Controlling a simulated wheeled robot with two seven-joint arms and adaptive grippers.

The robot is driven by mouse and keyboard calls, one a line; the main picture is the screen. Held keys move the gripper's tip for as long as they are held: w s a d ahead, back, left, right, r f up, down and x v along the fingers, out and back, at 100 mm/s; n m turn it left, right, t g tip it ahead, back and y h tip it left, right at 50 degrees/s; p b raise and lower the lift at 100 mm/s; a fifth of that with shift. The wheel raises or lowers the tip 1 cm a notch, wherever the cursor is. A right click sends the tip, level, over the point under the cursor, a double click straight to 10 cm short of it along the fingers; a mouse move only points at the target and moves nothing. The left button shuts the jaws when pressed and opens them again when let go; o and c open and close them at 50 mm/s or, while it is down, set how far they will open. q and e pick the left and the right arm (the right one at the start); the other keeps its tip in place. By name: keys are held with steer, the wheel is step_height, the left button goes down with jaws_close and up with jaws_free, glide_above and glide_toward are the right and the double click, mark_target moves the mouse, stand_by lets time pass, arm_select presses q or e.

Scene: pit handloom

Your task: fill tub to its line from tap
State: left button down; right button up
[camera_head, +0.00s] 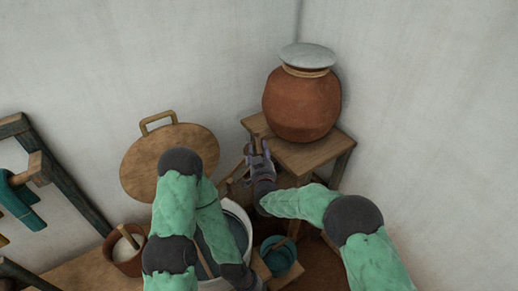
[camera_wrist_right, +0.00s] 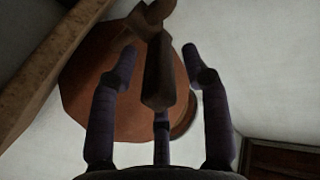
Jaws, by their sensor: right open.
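A round clay pot (camera_head: 300,105) with a grey lid stands on a wooden stool (camera_head: 310,157). A wooden tap (camera_head: 256,142) is at its lower front; in the right wrist view the tap (camera_wrist_right: 157,75) stands before the clay pot (camera_wrist_right: 90,95). My right gripper (camera_head: 262,157) is open, its fingers spread around the tap; I cannot tell whether they touch it. A pale tub (camera_head: 245,218) stands below, largely hidden by my left arm. Its line and water level cannot be made out. My left gripper (camera_head: 246,279) is dark and partly cut off beside the tub.
A round wooden lid (camera_head: 150,165) with a handle leans on the wall. A brown pot (camera_head: 122,262) with pale contents stands left of the tub. A teal bowl (camera_head: 277,256) with a stick stands right. A dark wooden frame (camera_head: 75,185) with teal cloth is far left.

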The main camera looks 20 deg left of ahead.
steer(key=v, duration=1)
steer(key=shift+s, duration=0.35)
steer(key=shift+d+r, duration=0.1)
stand_by(0.5)
